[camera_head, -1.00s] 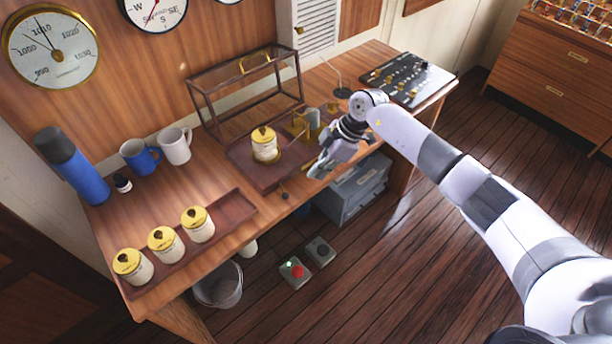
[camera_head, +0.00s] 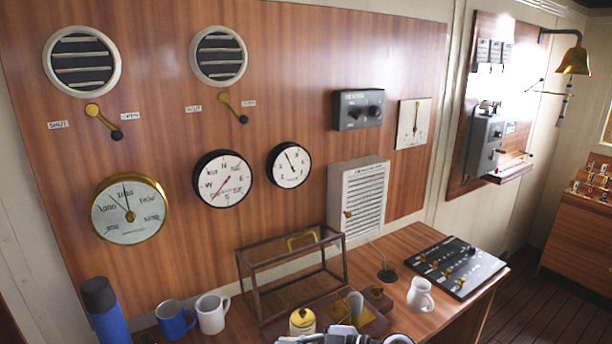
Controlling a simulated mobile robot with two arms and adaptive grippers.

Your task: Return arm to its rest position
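Only a small part of my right arm shows, cut off by the bottom edge of the head view. Grey and white pieces of its wrist and gripper (camera_head: 338,336) show just in front of the open wooden-framed case (camera_head: 290,277) on the desk. The fingertips are not clear, so I cannot tell whether the gripper is open or shut, or whether it holds anything. My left gripper is out of view.
A white jug (camera_head: 421,295), a thin stand (camera_head: 387,275) and a lever panel (camera_head: 457,265) are on the desk to the right. Two mugs (camera_head: 175,319) and a blue flask (camera_head: 105,312) stand left. The wall behind carries dials and vents.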

